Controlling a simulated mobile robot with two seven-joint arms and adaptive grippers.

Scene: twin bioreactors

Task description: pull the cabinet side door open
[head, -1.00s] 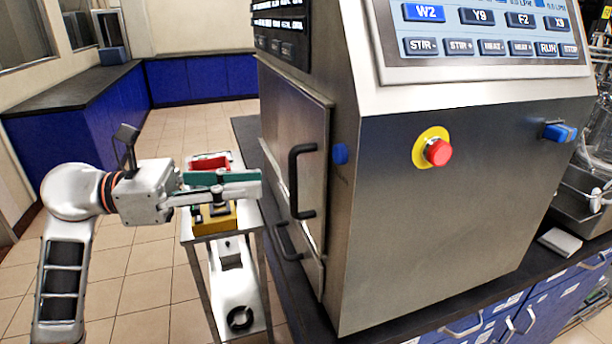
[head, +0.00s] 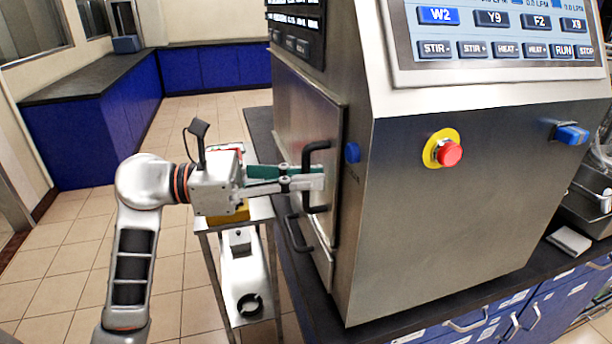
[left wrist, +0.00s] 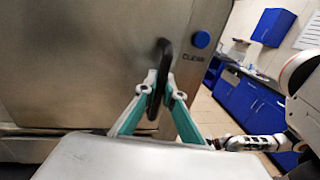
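The grey metal cabinet's side door (head: 300,125) is shut as far as I can see, with a black upright bar handle (head: 306,190). My left gripper (head: 318,178) reaches this handle from the left in the head view. In the left wrist view the two teal-and-grey fingers (left wrist: 163,94) stand on either side of the black handle (left wrist: 158,75). They look open around it with a narrow gap. Whether either finger touches the bar is not clear.
A blue button (head: 352,153) sits beside the door, and a red stop button (head: 448,153) is on the cabinet front. A second black handle (head: 296,232) is lower down. A small metal cart (head: 262,210) stands below my left arm. Tiled floor lies open at left.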

